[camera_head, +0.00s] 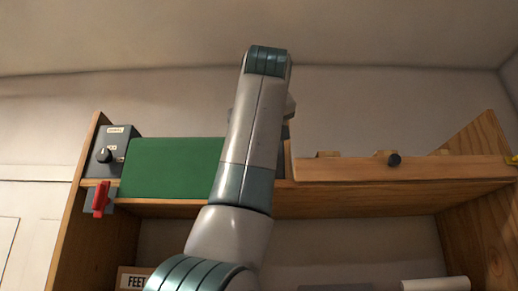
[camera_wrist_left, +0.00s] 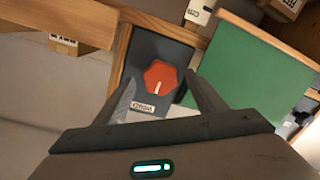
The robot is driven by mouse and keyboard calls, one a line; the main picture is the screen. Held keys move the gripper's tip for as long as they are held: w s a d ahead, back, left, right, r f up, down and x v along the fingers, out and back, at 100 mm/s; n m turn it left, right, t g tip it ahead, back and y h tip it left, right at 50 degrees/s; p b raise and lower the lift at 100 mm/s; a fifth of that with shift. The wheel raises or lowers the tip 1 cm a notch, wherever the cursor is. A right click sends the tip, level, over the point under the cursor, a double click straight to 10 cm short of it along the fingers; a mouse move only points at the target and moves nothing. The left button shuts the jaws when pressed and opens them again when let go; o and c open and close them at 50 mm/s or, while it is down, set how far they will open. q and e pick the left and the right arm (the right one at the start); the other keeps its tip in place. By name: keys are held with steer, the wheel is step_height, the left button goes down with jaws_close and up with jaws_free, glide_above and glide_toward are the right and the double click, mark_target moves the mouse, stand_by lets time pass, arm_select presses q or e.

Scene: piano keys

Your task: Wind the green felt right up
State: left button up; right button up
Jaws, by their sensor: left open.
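The green felt (camera_head: 165,168) is a flat, dark green rectangle on the wooden shelf, left of my left arm in the head view. It also shows at the right of the left wrist view (camera_wrist_left: 258,68). A red many-sided knob (camera_wrist_left: 160,76) with a pale mark sits on a dark panel beside the felt in the wrist view. My left gripper (camera_wrist_left: 162,88) is open, its fingers on either side of the knob in the picture; I cannot tell whether they touch it. In the head view my arm hides the gripper.
A grey box with a black knob (camera_head: 104,155) stands left of the felt, with a red handle (camera_head: 100,198) below it. A labelled box (camera_head: 133,279) sits lower down.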

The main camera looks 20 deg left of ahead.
arm_select(q)
steer(key=b+v, duration=0.5)
steer(key=v, duration=1.1)
steer(key=shift+s+d, duration=0.1)
